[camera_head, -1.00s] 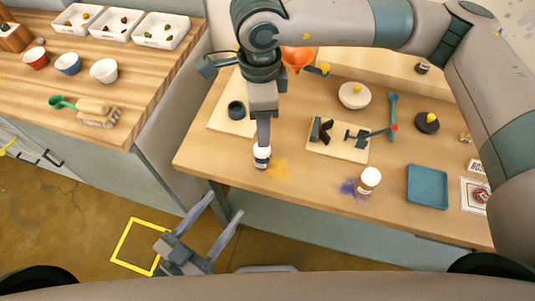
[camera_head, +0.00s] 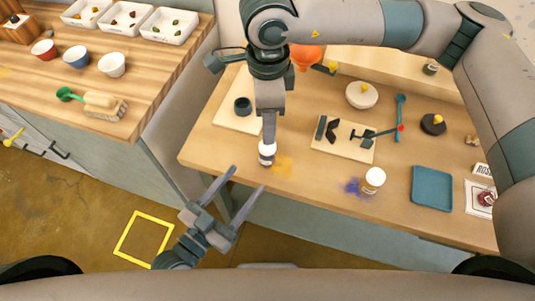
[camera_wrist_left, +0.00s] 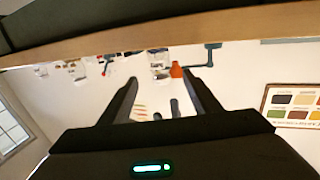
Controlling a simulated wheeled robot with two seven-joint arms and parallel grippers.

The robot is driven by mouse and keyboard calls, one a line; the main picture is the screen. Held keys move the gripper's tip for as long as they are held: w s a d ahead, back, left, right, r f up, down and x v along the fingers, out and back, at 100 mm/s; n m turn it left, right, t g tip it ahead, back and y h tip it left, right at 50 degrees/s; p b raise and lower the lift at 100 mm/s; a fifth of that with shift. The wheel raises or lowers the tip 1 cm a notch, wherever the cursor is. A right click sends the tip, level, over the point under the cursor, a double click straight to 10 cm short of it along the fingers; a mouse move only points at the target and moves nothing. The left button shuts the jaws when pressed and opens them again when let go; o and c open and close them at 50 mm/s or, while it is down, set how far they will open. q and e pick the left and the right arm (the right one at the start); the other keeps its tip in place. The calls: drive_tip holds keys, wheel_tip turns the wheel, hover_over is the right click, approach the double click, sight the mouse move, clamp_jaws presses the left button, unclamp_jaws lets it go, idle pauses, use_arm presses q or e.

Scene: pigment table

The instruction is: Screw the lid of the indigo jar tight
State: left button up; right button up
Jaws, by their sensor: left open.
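A small white jar with a dark band (camera_head: 267,153) stands upright near the table's front edge, beside a yellow powder patch. My right gripper (camera_head: 269,139) points straight down at its top; its fingers show edge-on, so their grip is unclear. A second white-lidded jar (camera_head: 373,180) stands to the right, beside a blue-violet powder patch (camera_head: 354,186). I cannot read which jar is the indigo one. My left gripper (camera_head: 247,178) is open and empty, in front of the table edge and below the first jar. Its spread fingers also show in the left wrist view (camera_wrist_left: 160,80).
A blue tray (camera_head: 432,187) lies at the table's right. A wooden board with dark holders (camera_head: 342,147) and a white bowl (camera_head: 361,96) stand farther back. A wooden counter (camera_head: 150,75) with bowls and bins is at left. The left wrist view shows the table edge (camera_wrist_left: 150,45) close by.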

sight(262, 160)
use_arm(q)
drive_tip(key=x, duration=1)
drive_tip(key=shift+w+d+f, duration=0.1)
drive_tip(key=shift+w+d, duration=0.1)
drive_tip(key=shift+w, duration=0.05)
clamp_jaws()
use_arm(e)
drive_tip(key=shift+n, duration=0.3)
drive_tip(key=n, duration=1.7)
drive_tip(key=shift+n, duration=0.3)
